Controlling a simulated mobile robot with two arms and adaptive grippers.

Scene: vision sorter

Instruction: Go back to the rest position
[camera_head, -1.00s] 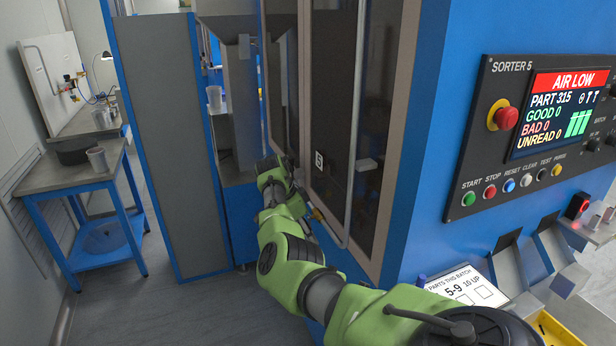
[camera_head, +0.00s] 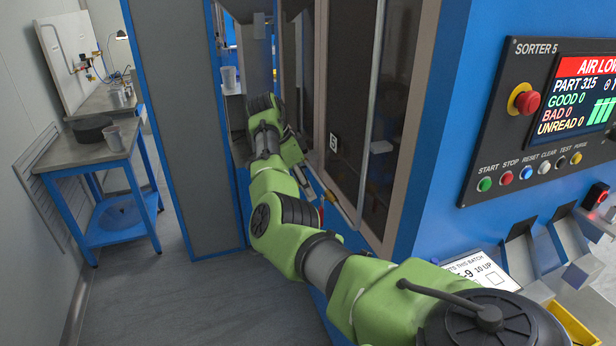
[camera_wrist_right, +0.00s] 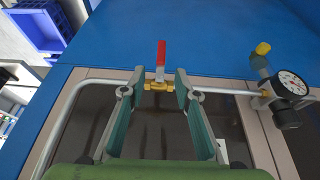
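My right arm (camera_head: 285,225) reaches from the bottom right of the head view to the front of the blue machine. My right gripper (camera_wrist_right: 155,94) is open and empty in the right wrist view. Its two fingers stand apart on either side of a brass valve with a red lever (camera_wrist_right: 161,55), with gaps visible on both sides. The valve sits on a grey pipe (camera_wrist_right: 226,91); its lever points across the pipe. The red lever also shows in the head view (camera_head: 321,212). In the head view my right fingertips are hard to make out. My left gripper is not in view.
A pressure gauge (camera_wrist_right: 291,84) and a yellow knob (camera_wrist_right: 263,48) sit right of the valve. The control panel (camera_head: 545,110) shows AIR LOW. A grey panel (camera_head: 180,120) stands left of my arm. A blue table (camera_head: 75,152) stands further left, with clear floor (camera_head: 180,295) in front.

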